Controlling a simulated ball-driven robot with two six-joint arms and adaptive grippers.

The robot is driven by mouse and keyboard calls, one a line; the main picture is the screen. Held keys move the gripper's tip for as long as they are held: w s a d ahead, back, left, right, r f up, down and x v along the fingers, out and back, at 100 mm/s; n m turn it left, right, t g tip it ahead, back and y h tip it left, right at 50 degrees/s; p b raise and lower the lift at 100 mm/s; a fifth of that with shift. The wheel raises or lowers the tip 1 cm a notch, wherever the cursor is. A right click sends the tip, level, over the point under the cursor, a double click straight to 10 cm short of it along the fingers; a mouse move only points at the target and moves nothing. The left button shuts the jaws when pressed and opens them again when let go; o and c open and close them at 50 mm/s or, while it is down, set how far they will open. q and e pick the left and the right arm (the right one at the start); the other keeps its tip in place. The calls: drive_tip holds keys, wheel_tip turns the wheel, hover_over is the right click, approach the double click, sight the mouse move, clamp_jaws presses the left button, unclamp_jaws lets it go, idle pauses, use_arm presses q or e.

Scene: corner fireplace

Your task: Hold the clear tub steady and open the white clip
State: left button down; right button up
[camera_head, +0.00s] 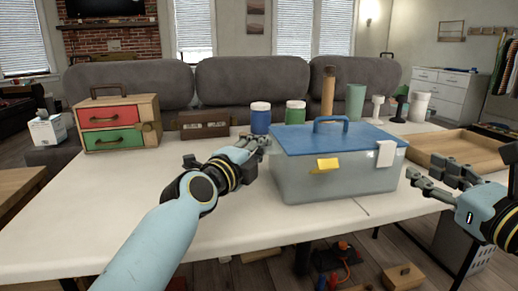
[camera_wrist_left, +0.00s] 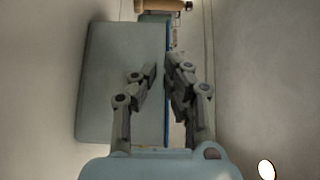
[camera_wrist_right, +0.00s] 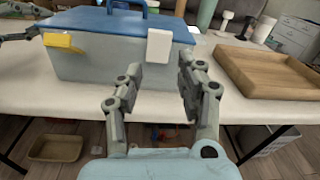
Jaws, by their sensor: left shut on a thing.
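The clear tub (camera_head: 330,185) stands on the white table with a blue lid (camera_head: 300,139) on it. The white clip (camera_head: 386,153) is at the right of its front, against the rim. It also shows in the right wrist view (camera_wrist_right: 159,46). A yellow clip (camera_head: 327,164) is left of it on the same side. My left gripper (camera_head: 258,143) is shut on the tub at its left edge; in the left wrist view its fingers (camera_wrist_left: 160,68) close at the lid's edge. My right gripper (camera_head: 442,180) is open and empty, right of the tub and apart from the white clip.
A shallow wooden tray (camera_head: 455,150) lies to the right behind my right gripper. Jars (camera_head: 260,118), a cup (camera_head: 355,101) and a wooden cylinder (camera_head: 328,94) stand behind the tub. A drawer box (camera_head: 120,125) is at the left. The table's front left is clear.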

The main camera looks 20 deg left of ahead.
drive_tip(key=shift+w, duration=0.1)
drive_tip(key=c, duration=0.7)
drive_tip(key=shift+w+a+r+n, duration=0.15)
drive_tip(key=shift+w+r+n, duration=0.1)
drive_tip(key=shift+n, duration=0.25)
clamp_jaws()
wheel_tip(320, 180, up, 7)
drive_tip(key=n+g+h, duration=0.2)
drive_tip(key=n+g, duration=0.3)
drive_tip(key=n, duration=1.7)
hover_over(391, 142)
drive_tip(key=shift+w+f, duration=0.1)
drive_tip(key=shift+f, duration=0.05)
drive_tip(key=r+n+g, duration=0.1)
drive_tip(key=n, duration=0.1)
drive_tip(key=n+g+h, duration=0.1)
drive_tip(key=n, duration=0.2)
drive_tip(key=r+n+g, duration=0.1)
drive_tip(key=n, duration=0.1)
drive_tip(key=shift+w+a+r+n+h, duration=0.15)
drive_tip(key=shift+a+r+n+h, duration=0.15)
drive_tip(key=shift+h, duration=0.1)
drive_tip(key=n, duration=0.1)
drive_tip(key=r+n+g+h, duration=0.1)
drive_tip(key=n, duration=0.1)
drive_tip(key=shift+s+d+r, duration=0.1)
drive_tip(key=shift+s+r, duration=0.1)
drive_tip(key=shift+s, duration=0.15)
